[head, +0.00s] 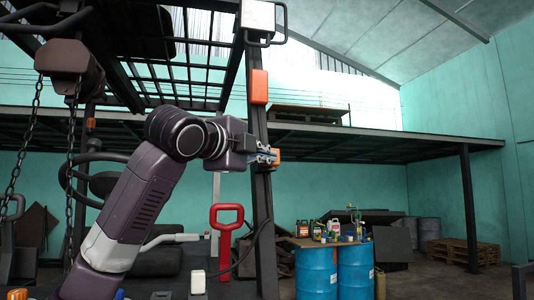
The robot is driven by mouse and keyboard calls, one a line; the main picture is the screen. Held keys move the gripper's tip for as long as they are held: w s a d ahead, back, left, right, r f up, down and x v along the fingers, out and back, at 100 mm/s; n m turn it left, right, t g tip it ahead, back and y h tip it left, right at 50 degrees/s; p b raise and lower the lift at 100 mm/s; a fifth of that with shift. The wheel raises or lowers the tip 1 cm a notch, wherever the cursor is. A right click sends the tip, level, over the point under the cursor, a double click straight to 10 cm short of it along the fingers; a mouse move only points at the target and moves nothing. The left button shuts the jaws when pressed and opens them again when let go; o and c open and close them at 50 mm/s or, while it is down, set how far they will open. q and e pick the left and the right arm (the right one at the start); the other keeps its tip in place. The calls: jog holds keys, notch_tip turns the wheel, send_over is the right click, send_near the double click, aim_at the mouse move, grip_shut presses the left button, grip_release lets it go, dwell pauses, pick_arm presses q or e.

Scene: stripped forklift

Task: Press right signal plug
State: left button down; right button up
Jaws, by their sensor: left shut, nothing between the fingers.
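The bare forklift frame fills the left half of the head view, with a dark upright post (262,205) at its right side. An orange signal block (259,86) is fixed on this post above my arm. A smaller orange piece (278,155) shows lower on the post, right at my fingertips. My left gripper (268,156) is shut with nothing in it and points right across the post. Its fingers partly hide the small orange piece, and I cannot tell whether they touch it. I cannot tell which orange part is the signal plug. My right gripper is not in view.
A red handle (226,225) stands below my gripper. A dark steering wheel (95,180) and chains (72,170) are at the left. Blue barrels (316,272) with bottles on top stand beyond the post at the right. A pallet stack (463,253) is farther back.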

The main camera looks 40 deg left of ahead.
pick_arm(q)
jog(key=shift+d, duration=0.1)
jog(key=shift+w+a+p, duration=0.75)
jog(key=shift+a+p, duration=0.15)
jog(key=shift+w, duration=0.1)
